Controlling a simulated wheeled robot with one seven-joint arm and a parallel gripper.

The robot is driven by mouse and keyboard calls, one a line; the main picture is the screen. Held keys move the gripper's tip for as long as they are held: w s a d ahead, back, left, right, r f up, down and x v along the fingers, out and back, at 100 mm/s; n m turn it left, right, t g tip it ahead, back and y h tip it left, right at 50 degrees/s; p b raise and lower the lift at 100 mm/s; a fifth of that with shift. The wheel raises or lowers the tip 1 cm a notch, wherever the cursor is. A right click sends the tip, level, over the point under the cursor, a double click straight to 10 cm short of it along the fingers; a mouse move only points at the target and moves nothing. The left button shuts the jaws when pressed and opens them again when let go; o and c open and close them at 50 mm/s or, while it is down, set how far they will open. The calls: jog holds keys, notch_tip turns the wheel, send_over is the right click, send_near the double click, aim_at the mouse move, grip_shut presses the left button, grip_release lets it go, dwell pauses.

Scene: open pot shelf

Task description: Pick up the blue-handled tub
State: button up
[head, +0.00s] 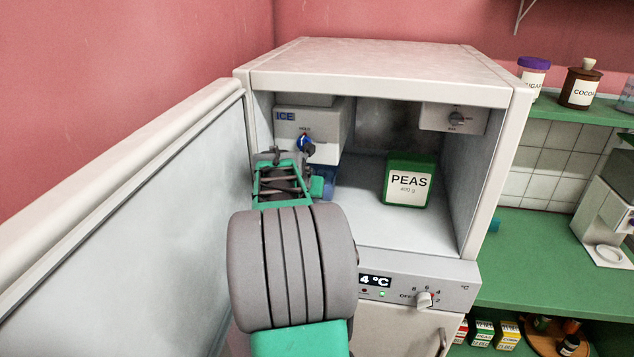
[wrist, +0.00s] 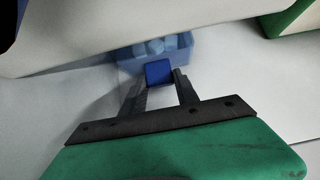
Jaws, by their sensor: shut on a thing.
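The blue-handled tub (wrist: 180,52) is a translucent blue tub with pale blue pieces in it. It sits on the compartment floor under the white ICE unit (head: 310,128). Its solid blue handle (wrist: 158,72) faces me, between the fingertips of my gripper (wrist: 160,76). The gripper is shut on the handle. In the head view a bit of the tub (head: 328,186) shows beside my gripper (head: 279,160); my arm hides the rest.
A green PEAS box (head: 408,182) stands to the right on the floor (head: 390,225). The open door (head: 130,230) is on the left. A dial box (head: 453,118) hangs at the upper right. The floor between ICE unit and PEAS box is clear.

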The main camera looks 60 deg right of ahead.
grip_shut()
jog(key=shift+r, duration=0.1)
